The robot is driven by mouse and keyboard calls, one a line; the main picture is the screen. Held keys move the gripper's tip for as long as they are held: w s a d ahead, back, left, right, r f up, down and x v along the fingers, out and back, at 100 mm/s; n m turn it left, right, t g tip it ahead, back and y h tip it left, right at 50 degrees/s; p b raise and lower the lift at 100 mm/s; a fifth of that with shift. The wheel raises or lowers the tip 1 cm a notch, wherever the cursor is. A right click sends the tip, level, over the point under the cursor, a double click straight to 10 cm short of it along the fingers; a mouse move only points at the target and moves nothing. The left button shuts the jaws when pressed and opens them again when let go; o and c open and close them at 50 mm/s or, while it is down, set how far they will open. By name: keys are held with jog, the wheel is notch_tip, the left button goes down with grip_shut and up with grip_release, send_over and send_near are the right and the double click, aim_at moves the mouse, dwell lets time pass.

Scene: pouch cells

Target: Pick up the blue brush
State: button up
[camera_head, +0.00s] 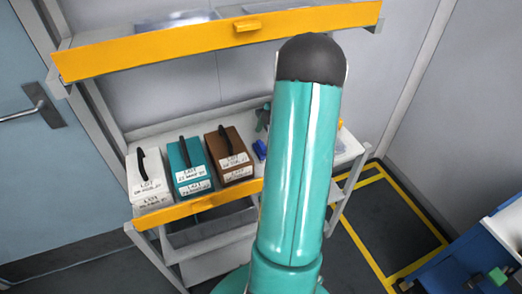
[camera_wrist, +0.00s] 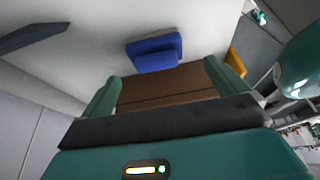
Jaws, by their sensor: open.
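The blue brush (camera_head: 260,149) lies on the white shelf of the cart, just right of the brown case, and my arm covers the area beside it. In the wrist view the blue brush (camera_wrist: 154,52) is a blocky blue shape on a pale surface, beyond my fingertips. My gripper (camera_wrist: 163,72) is open, with its two green fingers apart. The brush is ahead of the gap, not between the fingers. A brown surface shows between the fingers. In the head view my arm hides most of the gripper.
A white case (camera_head: 148,176), a teal case (camera_head: 190,165) and a brown case (camera_head: 229,153) stand in a row left of the brush, with raised black handles. A yellow-edged upper shelf (camera_head: 210,44) hangs above them. A dark flat shape (camera_wrist: 32,38) lies at the wrist view's upper left.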

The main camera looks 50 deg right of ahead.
aim_at(262, 144)
jog(key=x, duration=0.5)
jog(key=shift+w+d+f, duration=0.15)
jog(key=shift+d+f, duration=0.05)
jog(key=shift+f, duration=0.15)
jog(key=c, duration=1.1)
jog(key=shift+r, duration=0.1)
jog(key=shift+r, duration=0.5)
notch_tip(262, 144, up, 2)
jog(key=shift+r, duration=0.25)
jog(key=s+a+r, duration=0.9)
jog(key=s, duration=0.1)
jog(key=shift+a+r, duration=0.2)
jog(key=shift+a, duration=0.15)
